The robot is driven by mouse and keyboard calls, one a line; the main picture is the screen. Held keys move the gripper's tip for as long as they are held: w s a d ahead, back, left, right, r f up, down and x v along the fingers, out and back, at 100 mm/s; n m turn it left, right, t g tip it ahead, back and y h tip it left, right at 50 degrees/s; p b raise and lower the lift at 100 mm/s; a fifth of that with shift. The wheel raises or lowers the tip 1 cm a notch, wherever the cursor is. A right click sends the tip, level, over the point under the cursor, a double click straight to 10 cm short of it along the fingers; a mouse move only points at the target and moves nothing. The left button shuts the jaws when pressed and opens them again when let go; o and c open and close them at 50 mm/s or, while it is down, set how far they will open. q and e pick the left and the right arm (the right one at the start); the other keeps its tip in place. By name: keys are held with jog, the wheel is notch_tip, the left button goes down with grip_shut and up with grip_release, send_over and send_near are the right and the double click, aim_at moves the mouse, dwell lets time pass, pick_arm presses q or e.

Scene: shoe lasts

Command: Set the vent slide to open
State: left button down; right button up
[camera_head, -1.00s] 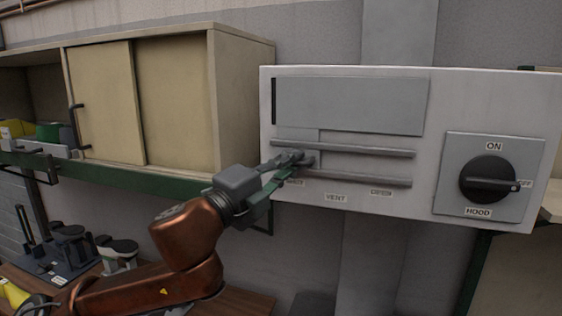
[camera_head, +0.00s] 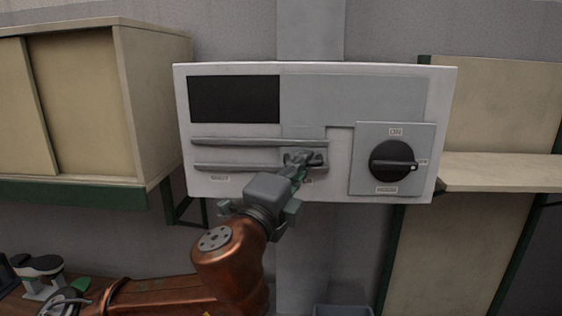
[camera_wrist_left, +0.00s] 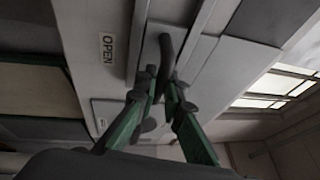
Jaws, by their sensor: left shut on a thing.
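The vent slide (camera_head: 350,98) is a flat grey plate on the white wall panel (camera_head: 445,95). It sits to the right and leaves a large dark opening (camera_head: 233,98) uncovered at the left. My left gripper (camera_head: 303,160) is shut on the slide's handle (camera_head: 319,159), near the right end of the two grey rails (camera_head: 240,143). The handle also shows between the fingers in the left wrist view (camera_wrist_left: 166,58). There the OPEN label (camera_wrist_left: 107,48) is close to the gripper. The gripper hides the VENT label in the head view. My right gripper is out of view.
A black hood knob (camera_head: 392,161) is on the panel, right of the gripper. A beige cabinet (camera_head: 70,100) on a green rail is at the left, and a beige shelf (camera_head: 500,172) at the right. Shoe lasts (camera_head: 38,268) stand on the bench at lower left.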

pick_arm(q)
jog(key=shift+s+d+f, duration=0.1)
jog(key=shift+d, duration=0.05)
jog(key=c, duration=2.4)
grip_release()
jog(key=shift+o, duration=0.5)
jog(key=shift+d, duration=0.3)
jog(key=shift+a, duration=0.25)
jog(key=shift+s+a, duration=0.15)
jog(key=v, duration=1.1)
jog(key=shift+s, duration=0.2)
jog(key=shift+f, duration=0.1)
